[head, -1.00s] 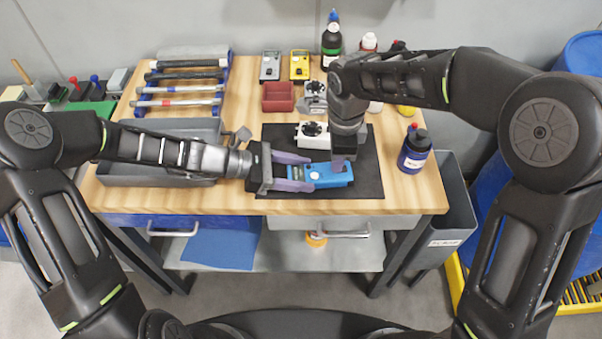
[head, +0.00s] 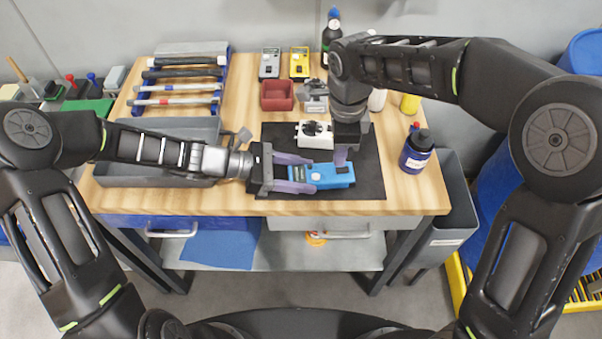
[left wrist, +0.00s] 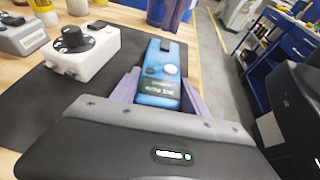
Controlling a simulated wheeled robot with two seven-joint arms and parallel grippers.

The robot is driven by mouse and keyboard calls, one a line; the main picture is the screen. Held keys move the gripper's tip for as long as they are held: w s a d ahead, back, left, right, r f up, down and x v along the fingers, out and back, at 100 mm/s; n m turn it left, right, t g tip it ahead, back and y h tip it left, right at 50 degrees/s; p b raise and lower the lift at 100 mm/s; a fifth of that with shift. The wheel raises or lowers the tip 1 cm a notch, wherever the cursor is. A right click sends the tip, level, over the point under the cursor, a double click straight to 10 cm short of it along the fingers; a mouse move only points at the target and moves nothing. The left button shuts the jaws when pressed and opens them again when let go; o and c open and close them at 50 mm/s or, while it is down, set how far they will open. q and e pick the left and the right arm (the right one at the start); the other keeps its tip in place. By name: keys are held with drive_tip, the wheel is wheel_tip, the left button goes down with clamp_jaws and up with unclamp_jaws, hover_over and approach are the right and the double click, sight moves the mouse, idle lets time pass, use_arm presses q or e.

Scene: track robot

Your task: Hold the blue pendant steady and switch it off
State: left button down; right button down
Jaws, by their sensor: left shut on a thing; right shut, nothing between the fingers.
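The blue pendant (head: 322,176) lies flat on the black mat (head: 365,188), with a small display, a white round button and a black switch at its right end. My left gripper (head: 303,173) is shut on the pendant's left part, one finger along each side. In the left wrist view the pendant (left wrist: 160,85) sits between the purple fingers; its display (left wrist: 158,88) shows pale characters too small to read. The black switch (left wrist: 166,45) is at the far end. My right gripper (head: 341,160) is shut and empty, fingertips down just by this switch; I cannot tell whether they touch.
A white box with a black knob (head: 315,134) stands just behind the pendant. A dark blue bottle (head: 415,154) is to the right and a grey tray (head: 150,178) to the left. Front mat and table edge are clear.

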use_arm(q)
drive_tip(key=shift+f, duration=0.25)
